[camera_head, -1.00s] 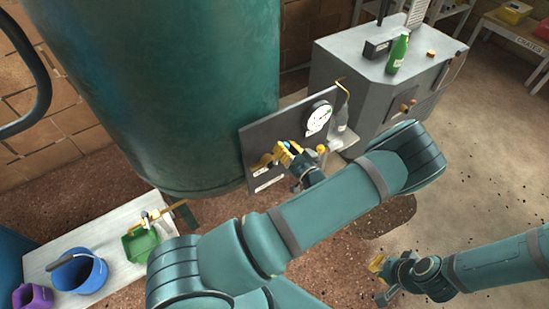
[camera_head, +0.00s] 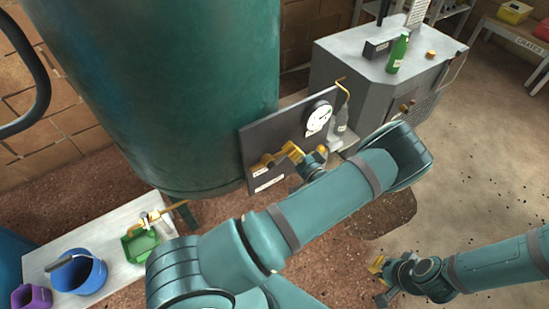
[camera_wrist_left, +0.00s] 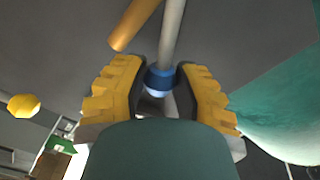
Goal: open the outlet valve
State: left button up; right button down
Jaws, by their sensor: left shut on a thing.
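My left gripper (camera_head: 292,152) is at the dark panel (camera_head: 252,142) on the front of the green tank. Brass fittings (camera_head: 264,163) show on the panel beside its yellow fingers. In the left wrist view, the yellow fingers (camera_wrist_left: 160,95) are shut on the blue-banded end of a lever (camera_wrist_left: 160,80). The lever's grey rod (camera_wrist_left: 172,35) runs up from between them, next to a brass pipe (camera_wrist_left: 134,26). The valve body is mostly hidden by the gripper. My right gripper (camera_head: 379,282) is low on the right, away from the panel; its opening is unclear.
A round gauge (camera_head: 319,118) sits on the panel, right of my left gripper. A grey cabinet (camera_head: 345,60) with a green bottle (camera_head: 398,53) stands behind.

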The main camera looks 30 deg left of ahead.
pick_arm(q)
jog(key=shift+w+f+m, duration=0.15)
jog(key=shift+f+m, duration=0.2)
jog(key=shift+m, duration=0.15)
jog(key=shift+f, duration=0.1)
jog(key=shift+w+d+f+m, duration=0.1)
jog(key=shift+w+f+m, duration=0.1)
jog(key=shift+f+m, duration=0.45)
jog(key=shift+w+d+f+m, duration=0.15)
jog(key=shift+f+m, duration=0.2)
jog(key=shift+m, duration=0.5)
jog(key=shift+w+f+m, duration=0.1)
jog(key=shift+f+m, duration=0.75)
jog(key=shift+m, duration=0.35)
jog(key=o, duration=0.9)
jog(key=shift+o, duration=0.2)
